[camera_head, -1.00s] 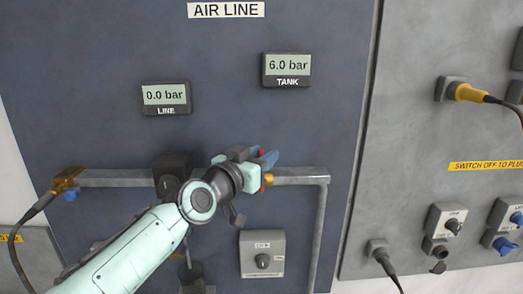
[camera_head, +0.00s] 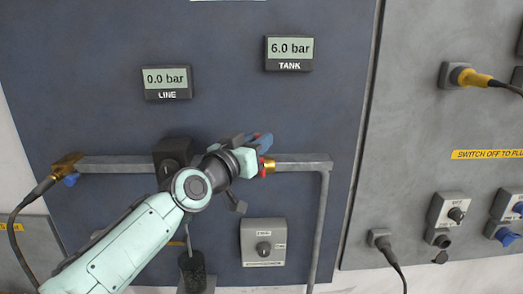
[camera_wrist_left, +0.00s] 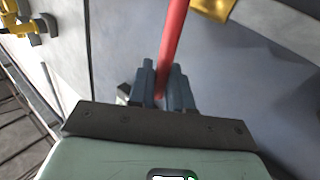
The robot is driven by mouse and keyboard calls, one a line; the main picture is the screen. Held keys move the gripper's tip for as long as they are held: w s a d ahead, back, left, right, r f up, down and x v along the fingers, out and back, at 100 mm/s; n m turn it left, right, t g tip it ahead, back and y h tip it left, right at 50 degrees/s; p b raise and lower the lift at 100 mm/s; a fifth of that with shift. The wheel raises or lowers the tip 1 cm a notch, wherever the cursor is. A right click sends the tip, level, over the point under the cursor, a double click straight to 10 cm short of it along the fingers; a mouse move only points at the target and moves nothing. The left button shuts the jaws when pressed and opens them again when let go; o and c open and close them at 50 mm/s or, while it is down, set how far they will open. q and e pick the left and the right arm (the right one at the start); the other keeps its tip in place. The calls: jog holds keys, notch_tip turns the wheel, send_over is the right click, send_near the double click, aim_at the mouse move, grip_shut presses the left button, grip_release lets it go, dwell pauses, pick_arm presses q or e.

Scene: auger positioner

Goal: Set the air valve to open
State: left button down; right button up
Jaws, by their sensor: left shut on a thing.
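The air valve has a brass body (camera_head: 269,166) on the grey horizontal pipe, and brass also shows at the top of the wrist view (camera_wrist_left: 213,8). Its red lever (camera_wrist_left: 174,40) runs down between the blue-grey fingers of my left gripper (camera_wrist_left: 163,88), which is shut on it. In the head view my left gripper (camera_head: 262,142) is at the valve, just above the pipe, and the fingers hide most of the lever. The LINE gauge (camera_head: 166,82) reads 0.0 bar and the TANK gauge (camera_head: 289,52) reads 6.0 bar.
A black block (camera_head: 173,152) sits on the pipe (camera_head: 305,161) left of the valve. A selector switch box (camera_head: 263,242) is below. A hose on a brass fitting (camera_head: 67,163) is at the left. A grey panel with plugs and switches (camera_head: 443,217) stands at the right.

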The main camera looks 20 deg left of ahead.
jog(key=s+f+b, duration=0.6)
jog(key=f+b, duration=0.2)
jog(key=f, duration=0.3)
pick_arm(q)
jog(key=s+a+f+n+t+y+b, duration=0.1)
jog(key=a+f+n+y+b, duration=0.2)
jog(key=n, duration=0.9)
jog(key=s+a+f+n+t+y+b, duration=0.2)
jog(key=f+n+y+b, duration=0.3)
jog(key=n+y+b, duration=0.4)
jog(key=shift+a+n+y, duration=0.85)
jog(key=shift+n+y, duration=0.05)
jog(key=shift+n, duration=0.6)
pick_arm(e)
jog(key=w+d+f+t+h, duration=0.1)
jog(key=w+d+f+t, duration=0.1)
jog(key=w+f, duration=0.6)
jog(key=shift+d+f+m, duration=0.3)
jog(key=shift+d+f, duration=0.15)
jog(key=shift+f, duration=1.4)
pick_arm(q)
jog(key=shift+s+f, duration=0.1)
pick_arm(e)
jog(key=shift+w, duration=0.1)
pick_arm(q)
jog(key=c, duration=1.2)
grip_release()
jog(key=shift+t, duration=0.3)
pick_arm(e)
jog(key=shift+r, duration=0.15)
